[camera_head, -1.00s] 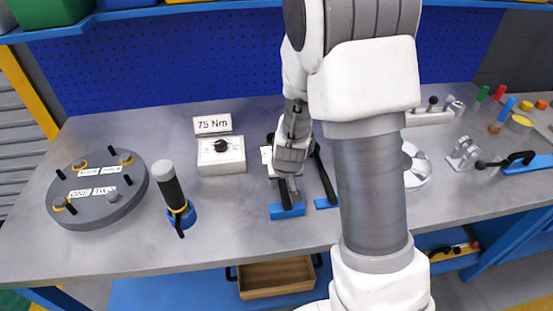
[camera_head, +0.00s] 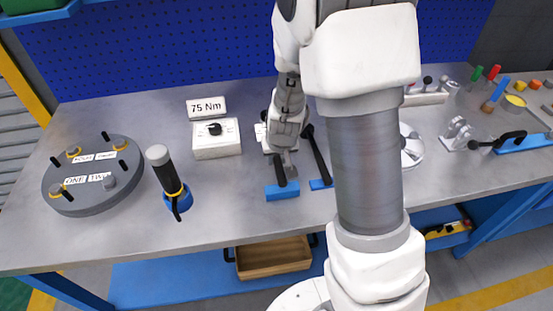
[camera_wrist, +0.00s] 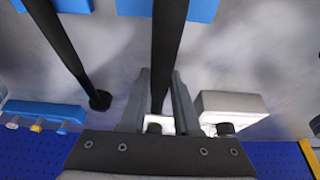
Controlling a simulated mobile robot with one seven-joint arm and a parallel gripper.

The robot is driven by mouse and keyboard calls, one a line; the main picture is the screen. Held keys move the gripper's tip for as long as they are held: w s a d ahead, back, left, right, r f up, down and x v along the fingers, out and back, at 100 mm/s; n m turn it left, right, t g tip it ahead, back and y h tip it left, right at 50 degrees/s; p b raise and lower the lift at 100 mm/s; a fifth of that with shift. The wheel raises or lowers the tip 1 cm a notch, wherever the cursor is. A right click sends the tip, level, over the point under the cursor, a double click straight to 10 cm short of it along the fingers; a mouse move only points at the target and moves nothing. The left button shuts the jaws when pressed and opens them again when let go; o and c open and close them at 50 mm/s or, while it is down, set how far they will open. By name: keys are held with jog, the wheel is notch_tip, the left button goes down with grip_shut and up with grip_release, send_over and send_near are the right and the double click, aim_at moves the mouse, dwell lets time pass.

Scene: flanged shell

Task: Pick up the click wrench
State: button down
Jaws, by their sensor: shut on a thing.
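My gripper (camera_wrist: 160,85) points down at the bench, with its two fingers shut on a long black-handled tool, which I take to be the click wrench (camera_wrist: 169,35). In the head view my gripper (camera_head: 286,163) is just above a blue rest (camera_head: 282,192), and the black handle (camera_head: 280,175) reaches down to that rest. Most of the tool is hidden by my fingers and arm. A second black-handled tool (camera_head: 318,155) stands beside it, also shown in the wrist view (camera_wrist: 62,45), apart from my fingers.
A white dial box (camera_head: 216,138) and a 75 Nm sign (camera_head: 207,107) stand to the left. Further left are a grey-capped black tool (camera_head: 168,175) in a blue base and a round grey flange (camera_head: 95,185). Clamps and small coloured parts lie at right. The bench's front left is clear.

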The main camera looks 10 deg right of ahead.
notch_tip(320, 180, up, 2)
jog(key=shift+w+r, duration=0.1)
jog(key=shift+w, duration=0.05)
jog(key=s+d+r+b, duration=0.1)
jog(key=s+d+r, duration=0.5)
jog(key=d, duration=0.4)
jog(key=shift+r, duration=0.45)
jog(key=c, duration=1.2)
grip_release()
grip_shut()
jog(key=shift+s+f, duration=0.1)
